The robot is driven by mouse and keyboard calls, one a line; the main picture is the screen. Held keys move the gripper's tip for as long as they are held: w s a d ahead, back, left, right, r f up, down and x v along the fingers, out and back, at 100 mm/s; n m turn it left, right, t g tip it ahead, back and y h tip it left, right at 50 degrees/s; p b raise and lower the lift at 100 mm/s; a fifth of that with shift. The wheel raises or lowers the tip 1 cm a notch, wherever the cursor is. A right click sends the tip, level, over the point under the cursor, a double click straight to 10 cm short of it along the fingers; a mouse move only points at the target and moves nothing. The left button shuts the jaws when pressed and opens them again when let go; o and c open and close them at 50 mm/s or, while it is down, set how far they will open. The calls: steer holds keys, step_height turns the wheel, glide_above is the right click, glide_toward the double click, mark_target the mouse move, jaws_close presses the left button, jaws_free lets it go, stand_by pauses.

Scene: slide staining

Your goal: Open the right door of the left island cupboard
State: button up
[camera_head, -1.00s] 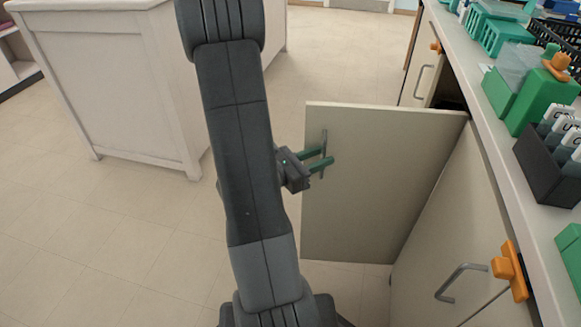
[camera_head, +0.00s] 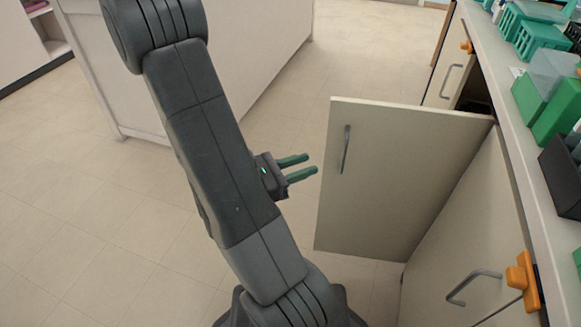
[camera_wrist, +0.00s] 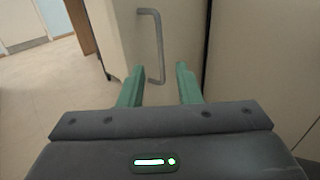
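The cupboard door (camera_head: 400,180) stands swung wide open, out from the island front, in the head view. Its grey bar handle (camera_head: 346,149) is near the door's free edge; it also shows in the wrist view (camera_wrist: 160,45), ahead of the fingers. My gripper (camera_head: 312,165) is left of the door with its two green fingers apart. Nothing is between them, and they are clear of the handle. In the wrist view, my gripper (camera_wrist: 158,84) shows a gap between its fingers.
A neighbouring closed door has a handle (camera_head: 472,287) and an orange latch (camera_head: 522,282) at lower right. Green racks (camera_head: 540,42) stand on the island counter (camera_head: 510,120). A white cabinet (camera_head: 200,60) stands at the back left. The floor (camera_head: 90,220) at left is clear.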

steer(key=shift+v, duration=1.35)
steer(key=b, duration=0.2)
glide_toward(341, 152)
steer(key=shift+s+d+r, duration=0.15)
steer(key=shift+d+r, duration=0.45)
steer(key=shift+d, duration=0.4)
steer(key=shift+s+d+r, duration=0.1)
steer(key=shift+d+r, duration=0.45)
steer(key=shift+d, duration=0.4)
steer(key=shift+s+d+r, duration=0.15)
steer(key=shift+d+r, duration=0.45)
steer(key=shift+d, duration=0.4)
steer(key=shift+p, duration=0.3)
steer(key=shift+a, duration=0.15)
steer(key=shift+p+v, duration=0.95)
steer(key=shift+v, duration=4.45)
steer(key=shift+b+x, duration=1.15)
steer(key=shift+x, duration=5.65)
